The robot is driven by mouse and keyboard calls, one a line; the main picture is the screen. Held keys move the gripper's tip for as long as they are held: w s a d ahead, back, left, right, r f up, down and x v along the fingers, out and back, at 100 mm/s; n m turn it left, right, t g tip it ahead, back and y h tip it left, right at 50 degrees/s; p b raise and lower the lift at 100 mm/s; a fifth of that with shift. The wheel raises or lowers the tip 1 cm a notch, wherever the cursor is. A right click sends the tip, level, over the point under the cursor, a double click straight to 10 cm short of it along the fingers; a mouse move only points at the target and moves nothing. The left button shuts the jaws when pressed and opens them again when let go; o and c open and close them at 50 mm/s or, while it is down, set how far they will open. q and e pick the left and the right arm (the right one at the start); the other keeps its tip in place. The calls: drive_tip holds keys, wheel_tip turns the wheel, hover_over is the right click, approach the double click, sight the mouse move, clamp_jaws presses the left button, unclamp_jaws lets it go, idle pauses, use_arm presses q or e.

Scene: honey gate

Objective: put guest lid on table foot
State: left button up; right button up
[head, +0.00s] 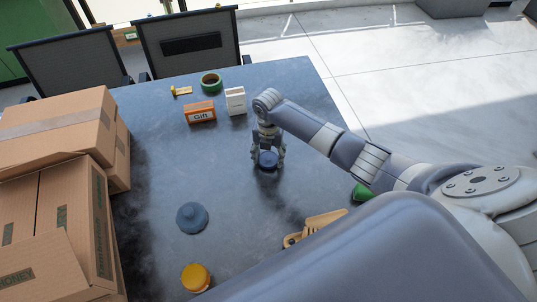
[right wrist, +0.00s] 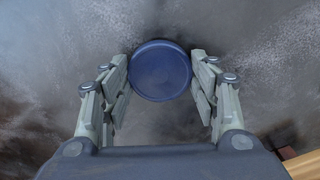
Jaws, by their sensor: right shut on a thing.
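My right gripper (head: 268,153) points down at the middle of the dark table (head: 320,105). It is shut on a dark blue round piece (head: 268,160), which looks like a lid. In the right wrist view the blue round piece (right wrist: 160,70) sits between the fingertips, its flat round face toward the camera. I cannot tell whether it touches the table. A separate blue-grey round piece with a raised middle (head: 192,217) lies on the table to the lower left. No label shows which piece is the guest lid. My left gripper is not in view.
Cardboard boxes (head: 55,130) crowd the left side. An orange gift box (head: 200,112), a white box (head: 236,101) and a green tape roll (head: 211,83) stand at the back. A yellow-topped jar (head: 196,278) and a wooden piece (head: 315,226) are nearer. The table's far right is clear.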

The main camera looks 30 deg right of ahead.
sight(268, 158)
drive_tip(key=shift+f, duration=0.25)
drive_tip(key=shift+f, duration=0.15)
drive_tip(key=o, duration=1)
drive_tip(key=shift+c, duration=0.2)
drive_tip(key=shift+o, duration=1.1)
drive_tip(key=shift+r, duration=0.35)
wheel_tip(268, 158, up, 12)
drive_tip(key=b, duration=0.1)
drive_tip(key=shift+f, duration=0.2)
